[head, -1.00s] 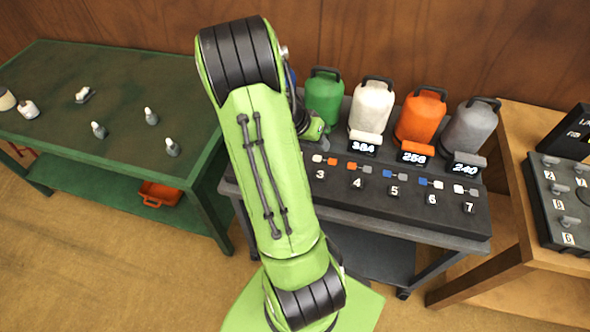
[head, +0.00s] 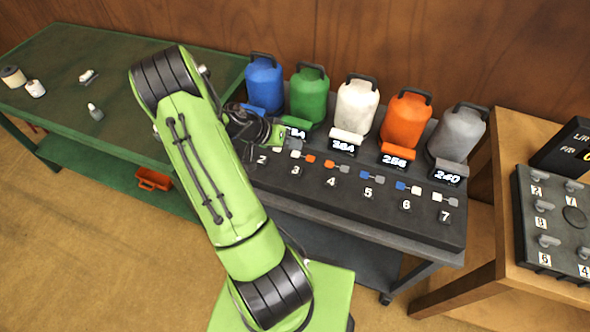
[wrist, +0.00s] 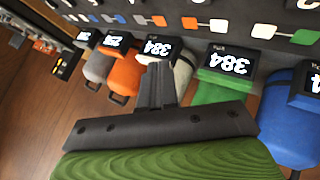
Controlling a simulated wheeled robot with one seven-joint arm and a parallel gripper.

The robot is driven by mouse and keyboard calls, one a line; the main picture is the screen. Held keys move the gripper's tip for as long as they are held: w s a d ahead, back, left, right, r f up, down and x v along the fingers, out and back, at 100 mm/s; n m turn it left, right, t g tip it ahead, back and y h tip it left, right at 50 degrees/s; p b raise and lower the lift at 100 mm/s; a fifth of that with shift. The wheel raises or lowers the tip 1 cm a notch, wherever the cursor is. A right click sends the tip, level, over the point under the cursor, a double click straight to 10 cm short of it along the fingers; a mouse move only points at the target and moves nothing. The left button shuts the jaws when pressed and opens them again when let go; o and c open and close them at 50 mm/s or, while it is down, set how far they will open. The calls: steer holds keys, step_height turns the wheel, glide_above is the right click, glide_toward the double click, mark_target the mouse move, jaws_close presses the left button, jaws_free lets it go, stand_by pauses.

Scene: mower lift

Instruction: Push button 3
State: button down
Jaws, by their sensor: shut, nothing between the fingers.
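The black console (head: 350,190) carries a row of small coloured squares with numbered labels below them. Label 3 (head: 296,170) has a white square (head: 295,154) and an orange square (head: 310,158) just above it. My gripper (head: 279,134) is above the console's left part, before the blue and green canisters, up and to the left of label 3. In the wrist view its shut, empty fingers (wrist: 155,82) show in front of the white canister and a display reading 384 (wrist: 157,48). The squares lie beyond the fingertips, toward the top of that view. No contact with a square is visible.
Blue (head: 264,84), green (head: 310,95), white (head: 356,108), orange (head: 406,118) and grey (head: 457,134) canisters stand behind the console. A green table (head: 60,120) is at left. A wooden table (head: 500,250) with a switch panel (head: 550,225) is at right.

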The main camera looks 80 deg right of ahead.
mark_target(292, 170)
step_height(292, 170, down, 8)
steer(key=b, duration=0.5)
steer(key=shift+f+b, duration=0.25)
steer(key=shift+b, duration=0.15)
steer(key=shift+f, duration=0.1)
stand_by(1.3)
steer(key=shift+f+b, duration=0.35)
steer(key=shift+b, duration=0.3)
steer(key=shift+f+b, duration=0.4)
steer(key=shift+b, duration=0.1)
steer(key=shift+r, duration=0.1)
stand_by(0.5)
steer(key=shift+r+p, duration=0.45)
steer(key=shift+r, duration=0.3)
steer(key=shift+r, duration=0.1)
steer(key=shift+r+p, duration=1.5)
steer(key=shift+r, duration=0.95)
